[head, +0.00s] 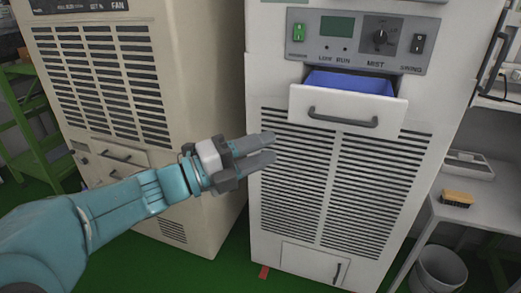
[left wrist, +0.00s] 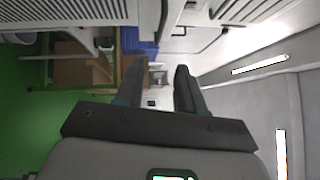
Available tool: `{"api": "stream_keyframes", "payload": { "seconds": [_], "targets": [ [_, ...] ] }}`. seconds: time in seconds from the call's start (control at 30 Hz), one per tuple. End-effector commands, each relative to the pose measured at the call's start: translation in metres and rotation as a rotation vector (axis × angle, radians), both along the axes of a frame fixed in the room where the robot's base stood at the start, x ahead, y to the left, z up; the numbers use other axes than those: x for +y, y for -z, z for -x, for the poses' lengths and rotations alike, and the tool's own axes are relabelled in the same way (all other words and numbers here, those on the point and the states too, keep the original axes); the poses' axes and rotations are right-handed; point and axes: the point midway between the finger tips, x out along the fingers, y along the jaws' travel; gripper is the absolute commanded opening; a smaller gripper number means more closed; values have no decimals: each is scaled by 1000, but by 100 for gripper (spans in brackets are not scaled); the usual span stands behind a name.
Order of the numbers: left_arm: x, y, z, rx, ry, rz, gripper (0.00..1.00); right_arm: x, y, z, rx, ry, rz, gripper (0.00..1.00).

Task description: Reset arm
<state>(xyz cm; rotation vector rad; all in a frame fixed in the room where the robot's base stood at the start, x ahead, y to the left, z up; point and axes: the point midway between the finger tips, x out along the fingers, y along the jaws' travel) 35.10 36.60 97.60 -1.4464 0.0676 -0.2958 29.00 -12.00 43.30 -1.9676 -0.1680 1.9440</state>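My left arm comes in from the left in the head view, teal with a grey gripper. My left gripper (head: 268,150) is in front of the white cabinet (head: 262,215), left of and below its drawer. Its two fingers are apart with a gap between them, and nothing is held. The left wrist view also shows the two dark fingers of this gripper (left wrist: 160,90) apart and empty. The white drawer (head: 345,112) is pulled out, with a blue inside (head: 350,82) and a grey handle (head: 343,118). My right gripper is not in view.
A control panel (head: 350,38) with a green switch and a knob is above the drawer. A beige cabinet (head: 190,70) stands at left. At right, a bench (head: 480,212) holds a brush (head: 457,198), with a bin (head: 438,270) below. The floor (head: 235,262) is green.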

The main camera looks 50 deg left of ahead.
Motion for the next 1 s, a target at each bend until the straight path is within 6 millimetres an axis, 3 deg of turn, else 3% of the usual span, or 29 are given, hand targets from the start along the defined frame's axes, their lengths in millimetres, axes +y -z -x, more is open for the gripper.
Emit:
{"api": "stream_keyframes", "payload": {
  "seconds": [0.47, 0.57, 0.77, 0.87, 0.9, 1.0],
  "targets": [
    [-4, -2, -2, -6, 15, 0, 38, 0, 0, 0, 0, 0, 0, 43],
    [-16, 12, -18, 9, 95, 56, 38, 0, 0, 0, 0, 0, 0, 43],
    [-68, 94, -84, 144, 324, 359, 38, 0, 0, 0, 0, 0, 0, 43],
    [-101, 152, -119, 285, 350, 573, 38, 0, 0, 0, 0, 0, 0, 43],
    [-116, 180, -131, 363, 342, 664, 38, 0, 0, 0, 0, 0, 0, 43],
    [-157, 253, -146, 588, 285, 870, 38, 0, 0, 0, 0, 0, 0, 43]
  ]
}}
